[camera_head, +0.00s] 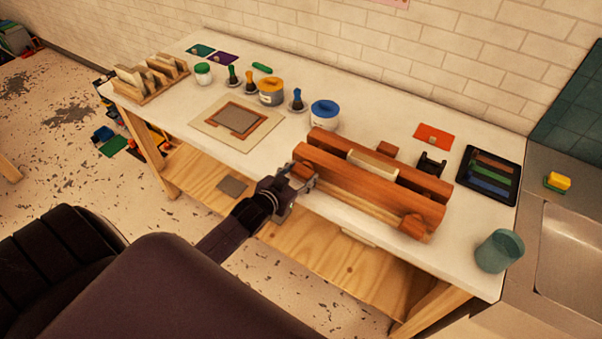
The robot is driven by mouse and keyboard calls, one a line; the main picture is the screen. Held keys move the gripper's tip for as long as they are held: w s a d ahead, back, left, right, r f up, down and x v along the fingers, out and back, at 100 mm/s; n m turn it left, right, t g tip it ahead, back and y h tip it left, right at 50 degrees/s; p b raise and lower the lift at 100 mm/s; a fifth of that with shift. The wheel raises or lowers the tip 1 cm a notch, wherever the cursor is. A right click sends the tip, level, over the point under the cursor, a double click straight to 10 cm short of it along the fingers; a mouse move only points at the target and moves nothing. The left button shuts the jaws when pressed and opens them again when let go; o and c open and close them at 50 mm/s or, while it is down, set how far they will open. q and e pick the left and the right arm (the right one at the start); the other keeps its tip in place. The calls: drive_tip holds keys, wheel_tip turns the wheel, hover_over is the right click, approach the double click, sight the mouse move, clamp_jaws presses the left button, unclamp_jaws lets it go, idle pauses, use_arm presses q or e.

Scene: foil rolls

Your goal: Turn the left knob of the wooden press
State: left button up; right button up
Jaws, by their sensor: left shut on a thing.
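The wooden press (364,184), with thick reddish-brown beams, lies along the front right of the white table. Its left knob (303,170) is a small brown wooden piece at the left end of the front beam. A similar right knob (413,226) sits at the beam's right end. My left gripper (301,180) reaches in from the left and is shut on the left knob, whose lower part the fingers partly hide. My right gripper is not in view.
The white table (222,174) holds a framed screen (238,120), several paint jars including a blue-lidded one (325,114), and a dark tray (489,174). A teal cup (499,251) stands at the right front corner. A sink (575,250) adjoins on the right.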

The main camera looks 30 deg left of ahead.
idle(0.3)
use_arm(q)
drive_tip(key=o, duration=1.2)
drive_tip(key=shift+c, duration=0.2)
drive_tip(key=shift+s, duration=0.1)
drive_tip(key=v, duration=1.2)
